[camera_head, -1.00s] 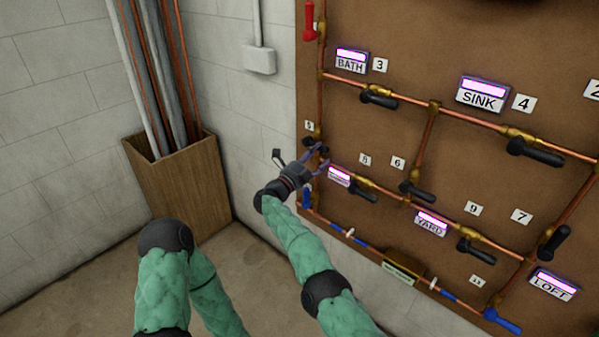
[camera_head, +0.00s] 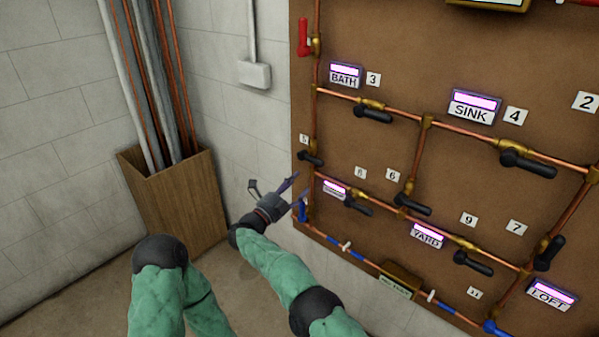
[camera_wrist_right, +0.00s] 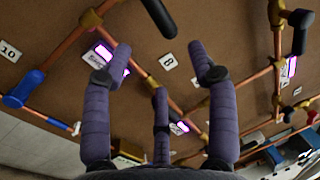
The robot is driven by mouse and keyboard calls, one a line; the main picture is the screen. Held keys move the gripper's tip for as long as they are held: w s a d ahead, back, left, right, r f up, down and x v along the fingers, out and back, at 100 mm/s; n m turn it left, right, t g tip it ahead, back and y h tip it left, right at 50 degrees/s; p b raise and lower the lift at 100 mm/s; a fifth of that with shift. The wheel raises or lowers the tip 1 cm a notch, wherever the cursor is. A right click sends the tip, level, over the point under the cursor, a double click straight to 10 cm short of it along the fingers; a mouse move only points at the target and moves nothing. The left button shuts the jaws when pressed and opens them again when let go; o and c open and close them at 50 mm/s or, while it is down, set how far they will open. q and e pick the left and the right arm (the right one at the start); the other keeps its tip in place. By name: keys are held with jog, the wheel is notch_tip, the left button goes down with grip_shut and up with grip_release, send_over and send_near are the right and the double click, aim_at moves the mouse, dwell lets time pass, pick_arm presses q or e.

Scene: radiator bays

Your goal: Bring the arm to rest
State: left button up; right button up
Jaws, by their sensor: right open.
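My right arm (camera_head: 275,260) is green with black joints and reaches up from the bottom. Its gripper (camera_head: 299,188) is open and empty, just off the left edge of the pipe board, below the black handle by tag 5 (camera_head: 311,158). In the right wrist view the dark fingers (camera_wrist_right: 160,70) are spread with nothing between them, and the board with its pipes shows beyond. Another green arm part of mine (camera_head: 160,285) is at the lower left. My left gripper is not in view.
The brown board (camera_head: 370,140) carries copper pipes, black lever handles and lit labels such as BATH (camera_head: 344,75), SINK (camera_head: 474,106) and YARD (camera_head: 427,236). A blue handle (camera_head: 303,210) is close to the gripper. A wooden bin (camera_head: 180,200) with pipes stands left. Floor between is clear.

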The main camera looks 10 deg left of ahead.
jog(key=w+d+f+n+y, duration=0.45)
jog(key=f+n, duration=0.25)
jog(key=f, duration=0.2)
jog(key=s+d+f+n+g+y+p, duration=0.1)
jog(key=s+d+f+n+g+y, duration=0.3)
jog(key=f, duration=0.7)
jog(key=s+d+f+n+g+y+p, duration=0.1)
jog(key=s+d+f+n+y, duration=0.1)
jog(key=s+d+f+n, duration=0.6)
jog(key=s+d+f+n+g+y, duration=0.15)
jog(key=s+f+g, duration=0.35)
jog(key=s, duration=0.9)
jog(key=s+d+f+n+g+y, duration=0.1)
jog(key=s+d+f+g+y, duration=0.15)
jog(key=s+f, duration=0.75)
jog(key=s+r+g+p, duration=0.1)
jog(key=s+r+g, duration=0.3)
jog(key=s, duration=1.1)
jog(key=shift+s+a+r+n+y, duration=0.15)
jog(key=shift+s+r+n+y, duration=0.15)
jog(key=shift+r+n, duration=0.2)
jog(key=shift+w, duration=0.1)
